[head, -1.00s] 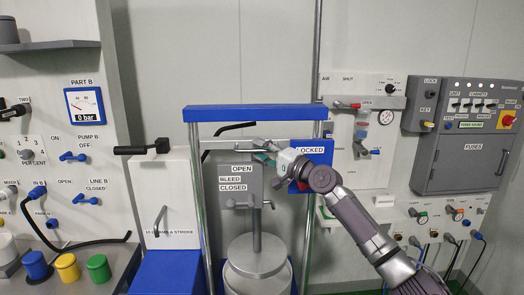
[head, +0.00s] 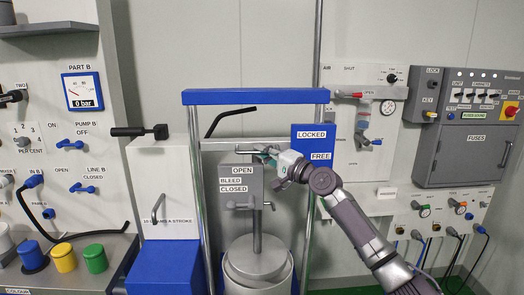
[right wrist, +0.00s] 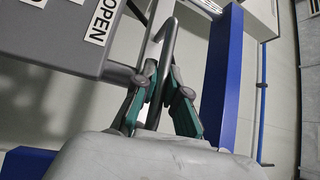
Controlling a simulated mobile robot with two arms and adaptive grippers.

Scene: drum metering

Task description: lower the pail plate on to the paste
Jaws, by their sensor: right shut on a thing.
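The pail plate (head: 256,260) is a grey disc on a vertical rod, and it sits level at the mouth of the light grey pail (head: 258,285). The paste is hidden inside the pail. A grey box with OPEN, BLEED and CLOSED labels (head: 240,187) rides above the plate. My right gripper (head: 268,153) is at the right of the box top, below the crossbar (head: 225,146). In the right wrist view its green-padded fingers (right wrist: 158,92) are shut on a grey metal handle bar (right wrist: 163,45). My left gripper is not in view.
A blue-topped frame (head: 256,97) with two upright posts surrounds the pail. A LOCKED / FREE sign (head: 312,145) is just behind my right gripper. A white pump box with a black lever (head: 140,131) stands at the left. A fuse panel (head: 465,150) is at the right.

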